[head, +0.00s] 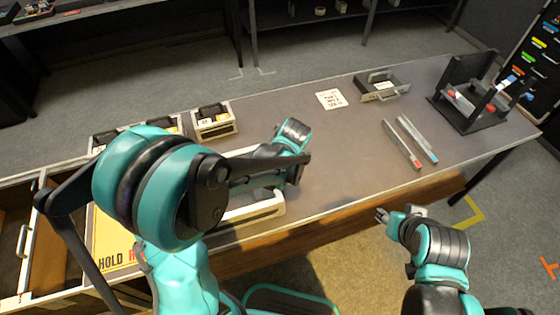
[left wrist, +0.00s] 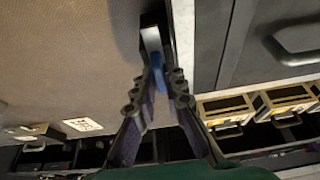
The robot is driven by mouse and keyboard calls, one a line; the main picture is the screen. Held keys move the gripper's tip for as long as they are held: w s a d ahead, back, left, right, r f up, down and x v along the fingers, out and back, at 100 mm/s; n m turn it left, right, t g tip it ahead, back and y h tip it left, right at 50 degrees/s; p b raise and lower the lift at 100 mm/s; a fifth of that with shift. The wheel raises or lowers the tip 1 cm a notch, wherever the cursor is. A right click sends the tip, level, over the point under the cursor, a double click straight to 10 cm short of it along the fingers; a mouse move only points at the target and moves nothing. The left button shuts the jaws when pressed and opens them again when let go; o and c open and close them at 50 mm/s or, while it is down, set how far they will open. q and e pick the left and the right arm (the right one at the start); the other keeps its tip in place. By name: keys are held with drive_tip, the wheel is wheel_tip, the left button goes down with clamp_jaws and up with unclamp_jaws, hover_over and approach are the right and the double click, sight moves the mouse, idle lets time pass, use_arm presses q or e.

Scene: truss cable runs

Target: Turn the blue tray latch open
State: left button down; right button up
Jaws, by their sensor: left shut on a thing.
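In the left wrist view my left gripper (left wrist: 157,78) is shut on a small blue latch (left wrist: 157,68). The latch sits against a pale metal bar (left wrist: 150,40) in a dark recess. In the head view my left wrist is low over a white-edged tray (head: 262,208) at the table's near edge; the fingertips and the latch are hidden there by my arm. My right gripper (head: 396,215) hangs off the table's near side, away from the tray, and its opening is too small to judge.
Two bars, one red-tipped (head: 402,145) and one blue-tipped (head: 418,140), lie at the right. Beyond are a card (head: 331,100), a grey tray (head: 368,94) and a black rack (head: 440,102). White bins (head: 215,128) stand at left. The table middle is clear.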

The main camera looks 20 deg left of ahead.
use_arm(q)
drive_tip(key=c, duration=1.6)
unclamp_jaws()
drive_tip(key=v, duration=1.2)
drive_tip(key=s+a+m+t+h, duration=0.1)
drive_tip(key=s+a+m, duration=0.1)
drive_tip(key=s, duration=0.2)
drive_tip(key=s+a+m+t, duration=0.1)
drive_tip(key=s+a+m, duration=0.1)
drive_tip(key=s, duration=0.2)
drive_tip(key=s+a+m+t+h, duration=0.1)
drive_tip(key=s+a+m, duration=0.1)
drive_tip(key=s, duration=0.3)
drive_tip(key=shift+m+t+h, duration=0.3)
drive_tip(key=shift+m, duration=0.2)
